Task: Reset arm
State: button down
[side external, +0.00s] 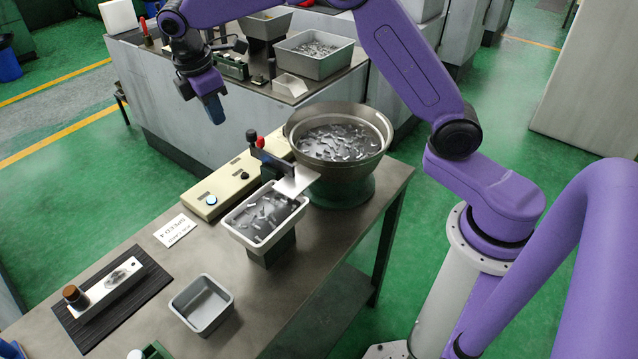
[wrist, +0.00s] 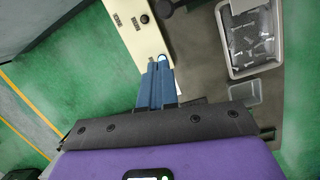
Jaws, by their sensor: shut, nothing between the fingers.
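My gripper (side external: 213,108) is in the upper left of the side external view, raised in the air beyond the far edge of the workbench. Its blue fingers are together with nothing between them. In the wrist view the fingers (wrist: 158,82) point up the picture, pressed side by side, next to the end of the beige control box (wrist: 138,25). My gripper touches nothing that I can see.
The workbench (side external: 150,252) holds a large bowl of metal parts (side external: 343,140), a grey tray of parts (side external: 264,215), the control box (side external: 222,188), an empty grey tray (side external: 201,305) and a dark mat (side external: 150,283). Another bench with bins (side external: 313,55) stands behind.

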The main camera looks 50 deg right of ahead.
jog(key=s+r+m+y, duration=0.1)
jog(key=s+r, duration=0.1)
jog(key=s, duration=1.6)
jog(key=s+d+f+y, duration=0.1)
jog(key=s+d, duration=0.3)
jog(key=s, duration=0.6)
jog(key=s+d+f+m, duration=0.1)
jog(key=s+d, duration=0.3)
jog(key=s, duration=0.6)
jog(key=shift+f+m+y, duration=0.3)
jog(key=shift+f+y, duration=0.1)
jog(key=shift+f, duration=0.45)
